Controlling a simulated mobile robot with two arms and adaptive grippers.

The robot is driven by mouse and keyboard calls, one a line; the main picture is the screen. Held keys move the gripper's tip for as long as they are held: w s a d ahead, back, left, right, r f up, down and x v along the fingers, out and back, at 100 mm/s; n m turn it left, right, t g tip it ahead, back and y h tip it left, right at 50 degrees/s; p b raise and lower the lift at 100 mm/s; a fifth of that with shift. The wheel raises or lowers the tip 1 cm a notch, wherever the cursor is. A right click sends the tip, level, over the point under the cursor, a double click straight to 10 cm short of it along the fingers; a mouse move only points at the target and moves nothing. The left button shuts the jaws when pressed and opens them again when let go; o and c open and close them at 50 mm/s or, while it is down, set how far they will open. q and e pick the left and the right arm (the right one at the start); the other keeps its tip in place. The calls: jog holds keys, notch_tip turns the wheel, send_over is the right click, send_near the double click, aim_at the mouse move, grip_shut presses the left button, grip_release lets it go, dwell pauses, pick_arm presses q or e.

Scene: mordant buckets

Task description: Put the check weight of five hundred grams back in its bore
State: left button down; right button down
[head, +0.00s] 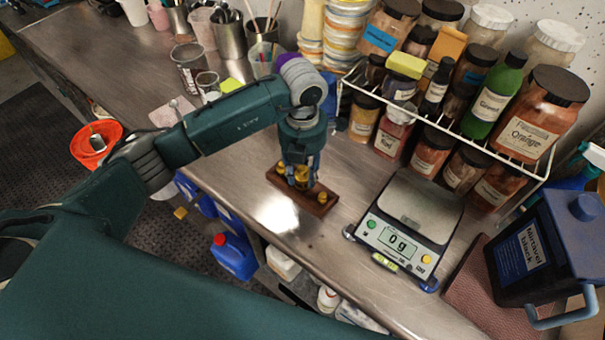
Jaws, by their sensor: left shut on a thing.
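A dark wooden block (323,206) lies on the steel bench left of the scale, with brass weights on it. One small brass weight (322,197) sits at its right end, and another brass piece shows at its left end. My left gripper (301,176) points down over the middle of the block, shut on a larger brass weight (301,182). The fingers hide part of this weight. I cannot tell whether its base is in the bore or just above it. My right gripper is not in view.
A scale (411,222) reading 0 g stands right of the block. A wire rack (450,128) of jars is behind it. A dark jerrycan (545,245) stands at the right. Cups and tools are at the back left. The bench's front edge is close to the block.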

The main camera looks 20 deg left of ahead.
pick_arm(q)
notch_tip(320, 180, down, 2)
